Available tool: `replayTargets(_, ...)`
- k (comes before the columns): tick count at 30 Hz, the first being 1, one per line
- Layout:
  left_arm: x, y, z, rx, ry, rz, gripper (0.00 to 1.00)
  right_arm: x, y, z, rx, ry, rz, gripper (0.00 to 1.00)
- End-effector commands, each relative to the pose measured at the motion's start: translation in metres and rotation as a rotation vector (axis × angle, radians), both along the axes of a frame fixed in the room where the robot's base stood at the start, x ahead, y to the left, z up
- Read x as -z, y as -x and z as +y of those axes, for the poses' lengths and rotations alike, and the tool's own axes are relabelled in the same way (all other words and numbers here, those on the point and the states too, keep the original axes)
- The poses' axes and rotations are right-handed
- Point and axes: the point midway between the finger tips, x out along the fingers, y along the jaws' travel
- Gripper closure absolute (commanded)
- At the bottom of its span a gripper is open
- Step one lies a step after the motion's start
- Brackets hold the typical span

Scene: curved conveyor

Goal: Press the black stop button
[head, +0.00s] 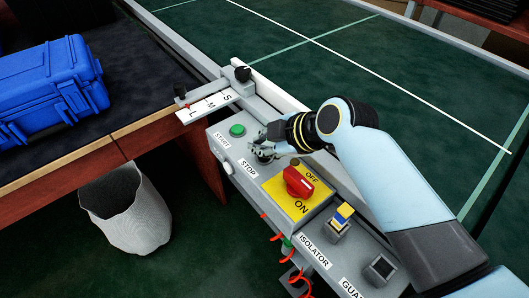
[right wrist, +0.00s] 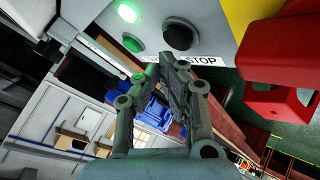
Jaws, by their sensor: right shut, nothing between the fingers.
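The black stop button (right wrist: 181,37) is a round dark button on the grey control panel in the right wrist view, beside the STOP label (right wrist: 201,60). In the head view my right gripper (head: 263,146) is over the spot just above the STOP label (head: 248,168), and it mostly hides the button there. The right gripper's fingers (right wrist: 163,72) are closed together and empty, close to the button. I cannot tell whether they touch it. My left gripper is not in view.
The green start button (head: 237,130) is beside the stop button. A red isolator switch (head: 298,182) on a yellow plate stands close on the other side. A lever with an S/M/L scale (head: 209,105), a blue case (head: 48,85) and a white bin (head: 125,210) are to the left.

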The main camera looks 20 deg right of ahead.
Motion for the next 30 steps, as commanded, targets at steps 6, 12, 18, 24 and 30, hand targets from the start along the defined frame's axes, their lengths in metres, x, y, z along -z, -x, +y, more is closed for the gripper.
replayTargets(6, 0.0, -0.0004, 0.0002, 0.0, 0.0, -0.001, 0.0, 0.0001, 0.0001, -0.0001, 0.0, 0.0, 0.0, 1.0)
replayTargets(12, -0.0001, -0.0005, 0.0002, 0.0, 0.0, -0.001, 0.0, 0.0001, 0.0001, 0.0, 0.0, 0.0, 0.0, 1.0)
replayTargets(18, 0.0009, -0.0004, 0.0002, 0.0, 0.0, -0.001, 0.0, 0.0022, 0.0001, 0.0, 0.0, 0.0, 0.0, 1.0)
replayTargets(24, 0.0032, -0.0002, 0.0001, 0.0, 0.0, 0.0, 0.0, 0.0085, 0.0001, 0.0, 0.0, 0.0, 0.0, 1.0)
replayTargets(30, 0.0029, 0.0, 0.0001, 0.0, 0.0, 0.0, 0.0, 0.0082, 0.0, -0.0001, 0.0, 0.0, 0.0, 1.0)
